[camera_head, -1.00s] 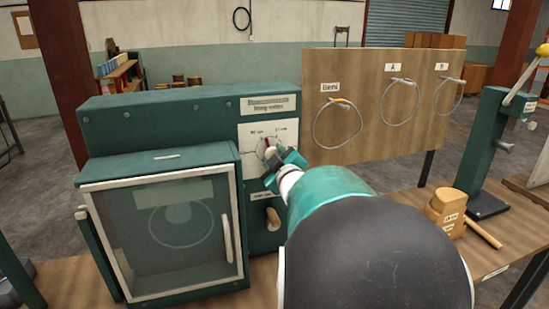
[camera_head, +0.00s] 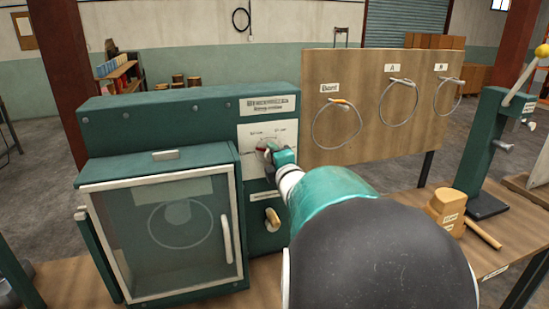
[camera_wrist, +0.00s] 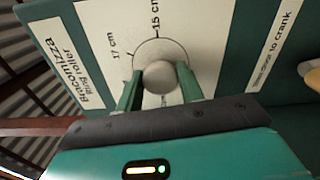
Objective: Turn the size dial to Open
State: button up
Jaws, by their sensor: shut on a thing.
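The size dial is a round grey knob (camera_wrist: 160,76) on a white scale plate, seen in the wrist view with "15 cm" and "17 cm" marks beside it. My gripper (camera_wrist: 158,80) has its two green fingers on either side of the knob, shut on it. In the head view the scale plate (camera_head: 284,132) sits on the right of the green ring roller machine (camera_head: 185,108). I cannot read an Open mark in either view.
A crank handle (camera_head: 272,217) sticks out just below the dial. The machine's glazed door (camera_head: 165,235) is at the left. A wooden board (camera_head: 365,135) with hanging rings stands to the right. A wooden mallet (camera_head: 450,212) lies on the bench.

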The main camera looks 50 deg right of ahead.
jog(key=shift+a+n, duration=0.1)
jog(key=shift+n, duration=2.1)
jog(key=o, duration=1)
jog(key=v, duration=1.3)
jog(key=shift+s, duration=0.35)
jog(key=shift+a, duration=0.2)
